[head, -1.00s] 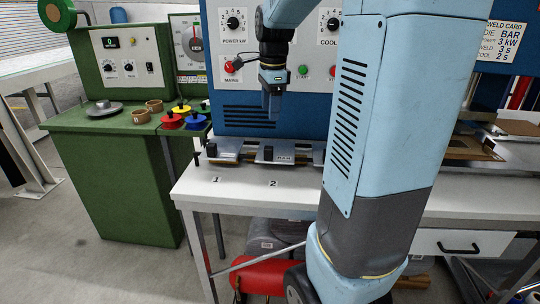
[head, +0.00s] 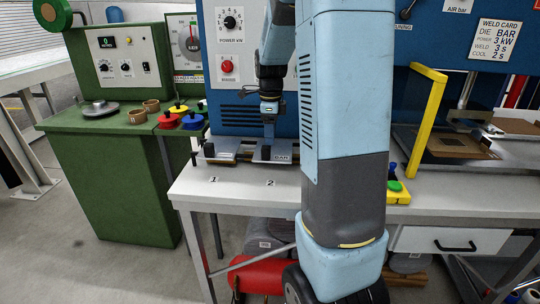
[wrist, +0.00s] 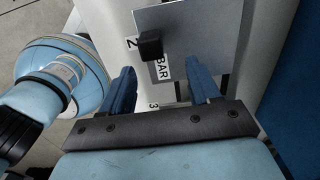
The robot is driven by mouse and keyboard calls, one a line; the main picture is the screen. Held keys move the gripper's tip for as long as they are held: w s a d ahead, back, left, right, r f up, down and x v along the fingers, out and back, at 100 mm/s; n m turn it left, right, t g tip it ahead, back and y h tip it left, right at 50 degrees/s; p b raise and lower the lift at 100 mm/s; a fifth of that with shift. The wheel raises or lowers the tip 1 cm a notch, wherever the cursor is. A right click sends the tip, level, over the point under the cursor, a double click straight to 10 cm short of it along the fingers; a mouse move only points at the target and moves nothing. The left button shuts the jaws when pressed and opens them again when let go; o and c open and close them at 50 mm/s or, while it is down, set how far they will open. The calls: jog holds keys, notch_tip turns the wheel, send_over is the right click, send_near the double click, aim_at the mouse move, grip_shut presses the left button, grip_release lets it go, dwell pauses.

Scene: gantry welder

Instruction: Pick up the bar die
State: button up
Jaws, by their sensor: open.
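The bar die is a pale metal plate with a black block and a "BAR" label (head: 282,157). It lies on a rail at the back of the white table, behind the number 2. My gripper (head: 268,138) points down just above the die and partly hides it. In the wrist view, the die's plate (wrist: 203,38) spans across the space beyond my open blue fingers (wrist: 162,84). The black block (wrist: 150,45) is near the left finger. I cannot tell whether the fingers touch the die.
Another metal die (head: 222,148) lies to the left, behind the number 1. The blue welder panel (head: 240,105) stands close behind. A yellow frame (head: 428,120) rises at the right. The green bench (head: 110,185) is at the left. The table front is clear.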

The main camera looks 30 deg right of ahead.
aim_at(270, 147)
jog(key=shift+s+a+f, duration=0.15)
jog(key=shift+f, duration=1.3)
jog(key=shift+s+a+f, duration=0.15)
jog(key=shift+f, duration=1.3)
jog(key=shift+c, duration=0.3)
grip_shut()
jog(key=shift+r, duration=0.1)
